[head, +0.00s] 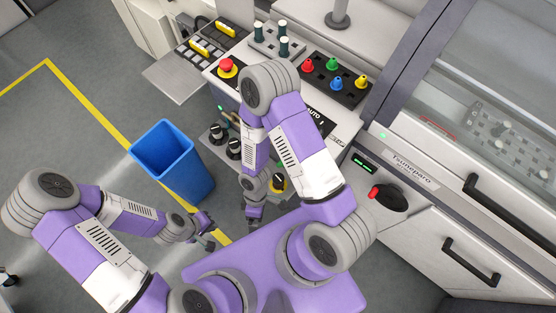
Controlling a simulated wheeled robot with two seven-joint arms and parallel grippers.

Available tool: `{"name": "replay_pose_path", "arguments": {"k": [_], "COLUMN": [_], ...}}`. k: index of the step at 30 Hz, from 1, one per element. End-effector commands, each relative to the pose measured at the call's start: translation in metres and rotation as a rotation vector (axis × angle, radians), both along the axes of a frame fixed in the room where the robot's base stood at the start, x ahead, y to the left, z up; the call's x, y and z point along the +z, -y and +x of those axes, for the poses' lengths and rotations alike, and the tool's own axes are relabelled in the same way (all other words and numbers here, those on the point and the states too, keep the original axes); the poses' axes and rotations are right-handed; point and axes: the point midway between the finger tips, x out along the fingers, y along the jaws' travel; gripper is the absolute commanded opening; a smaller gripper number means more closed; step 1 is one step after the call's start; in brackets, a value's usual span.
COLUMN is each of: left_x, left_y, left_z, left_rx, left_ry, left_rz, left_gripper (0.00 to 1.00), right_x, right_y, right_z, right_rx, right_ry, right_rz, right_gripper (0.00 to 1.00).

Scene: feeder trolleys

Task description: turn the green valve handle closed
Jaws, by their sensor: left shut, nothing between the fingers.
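My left gripper (209,240) is shut and empty, low over the floor in front of the blue bin, far from the handle. My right gripper (253,219) hangs low in front of the control panel, also away from the handle; its fingers are too small and dark to read.
A blue bin (162,146) stands on the floor left of the panel. A red emergency button (228,65), a grey block with green-capped pegs (265,46) and black knobs (234,149) are near my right arm, whose elbow rises beside the valve plate. A machine with black door handles (472,262) is right.

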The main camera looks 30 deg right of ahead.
Motion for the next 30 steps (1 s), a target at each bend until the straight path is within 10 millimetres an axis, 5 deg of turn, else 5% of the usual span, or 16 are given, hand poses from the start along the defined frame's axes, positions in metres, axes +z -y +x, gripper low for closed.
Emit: {"name": "replay_pose_path", "arguments": {"k": [3,6,12,21,30], "left_x": [-0.026,-0.041,-0.046,-0.052,-0.056], "left_y": [0.0,0.0,0.0,0.0,0.0], "left_z": [0.0,0.0,0.0,0.0,0.0], "left_rx": [0.0,0.0,0.0,0.0,0.0], "left_ry": [-0.001,-0.001,0.0,0.0,0.0], "left_rz": [0.0,0.0,0.0,0.0,0.0], "left_gripper": [0.0,0.0,0.0,0.0,0.0], "right_x": [-0.026,-0.034,0.007,0.073,0.086], "right_y": [0.01,0.029,0.087,0.083,0.094], "right_z": [-0.013,-0.004,0.025,0.076,0.091], "right_rx": [0.615,1.111,1.664,1.909,1.927], "right_ry": [-0.032,-0.099,-0.463,-0.748,-0.8], "right_rz": [-0.049,-0.138,-0.59,-1.128,-1.236], "right_gripper": [1.0,1.0,1.0,1.0,1.0]}}
